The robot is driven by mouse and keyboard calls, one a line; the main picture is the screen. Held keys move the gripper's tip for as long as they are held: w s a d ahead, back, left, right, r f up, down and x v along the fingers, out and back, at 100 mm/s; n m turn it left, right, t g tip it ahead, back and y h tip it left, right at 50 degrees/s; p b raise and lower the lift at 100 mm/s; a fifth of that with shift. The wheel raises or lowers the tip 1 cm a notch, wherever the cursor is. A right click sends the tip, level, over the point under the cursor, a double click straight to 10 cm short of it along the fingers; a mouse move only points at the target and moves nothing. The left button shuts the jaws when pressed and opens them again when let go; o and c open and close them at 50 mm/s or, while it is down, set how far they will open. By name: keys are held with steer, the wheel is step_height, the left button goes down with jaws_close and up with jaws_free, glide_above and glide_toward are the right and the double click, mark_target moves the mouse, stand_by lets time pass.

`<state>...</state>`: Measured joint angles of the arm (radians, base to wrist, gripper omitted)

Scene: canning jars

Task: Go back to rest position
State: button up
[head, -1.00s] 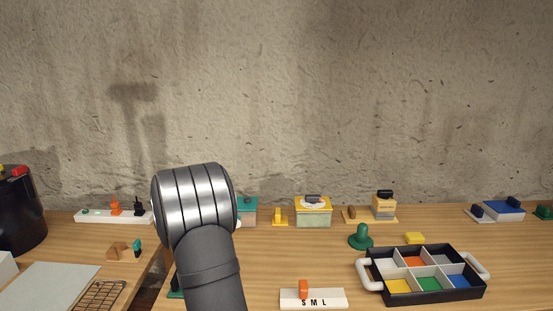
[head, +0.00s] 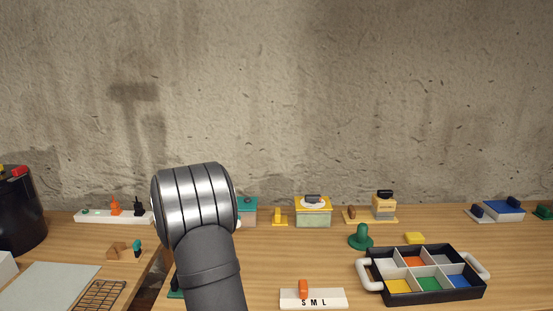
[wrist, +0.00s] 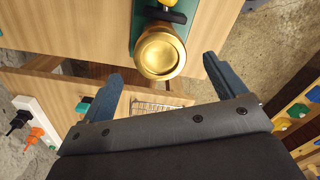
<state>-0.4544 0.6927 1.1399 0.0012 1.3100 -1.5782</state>
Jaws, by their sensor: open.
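My gripper (wrist: 161,80) shows in the wrist view with its two dark blue fingers spread wide. It is open, and nothing is held between the fingers. A round brass-coloured piece (wrist: 160,52) on a green base lies beyond the fingertips; I cannot tell how far below it is. In the head view my grey arm with its ribbed metal joint stands left of the middle, and the gripper itself is out of view there.
A black tray (head: 374,273) with coloured compartments and white handles sits at the right front. An S M L block (head: 328,301) stands at the front. Several small boxes line the wall. A dark bin (head: 22,222) stands at far left. The wooden table (head: 430,228) has clear patches.

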step_height(320, 180, up, 14)
step_height(320, 180, down, 18)
steer(key=shift+r, duration=0.15)
steer(key=shift+r+m, duration=0.1)
steer(key=shift+m, duration=0.9)
steer(key=m, duration=1.1)
steer(key=shift+m, duration=0.4)
steer(key=shift+r, duration=0.1)
steer(key=s+d+r+t+y, duration=0.1)
steer(key=s+d+r, duration=0.1)
steer(key=r, duration=0.6)
steer(key=s+d+r+t+y, duration=0.1)
steer(key=s+d+r, duration=0.1)
steer(key=r, duration=0.7)
steer(key=shift+m, duration=0.3)
steer(key=x, duration=1.7)
steer(key=shift+w+a+f, duration=0.3)
steer(key=shift+w+a, duration=0.05)
